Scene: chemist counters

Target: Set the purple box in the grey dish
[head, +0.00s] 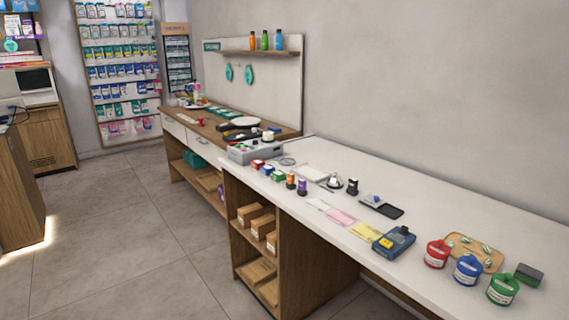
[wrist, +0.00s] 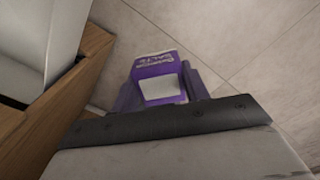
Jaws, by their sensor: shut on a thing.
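A purple box (wrist: 155,68) with a white label shows in the wrist view. My gripper and the held box do not show in the head view. I cannot pick out the grey dish for certain; a grey tray-like thing (head: 256,152) stands at the far end of the white counter, with its inside hard to make out.
A wooden edge (wrist: 85,62) with a pale surface is close at left in the wrist view. The white counter (head: 440,208) holds small coloured boxes, cards, a blue device (head: 393,242) and red, blue and green containers at its near end. A wooden counter (head: 212,128) stands beyond. The floor (head: 110,235) is open.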

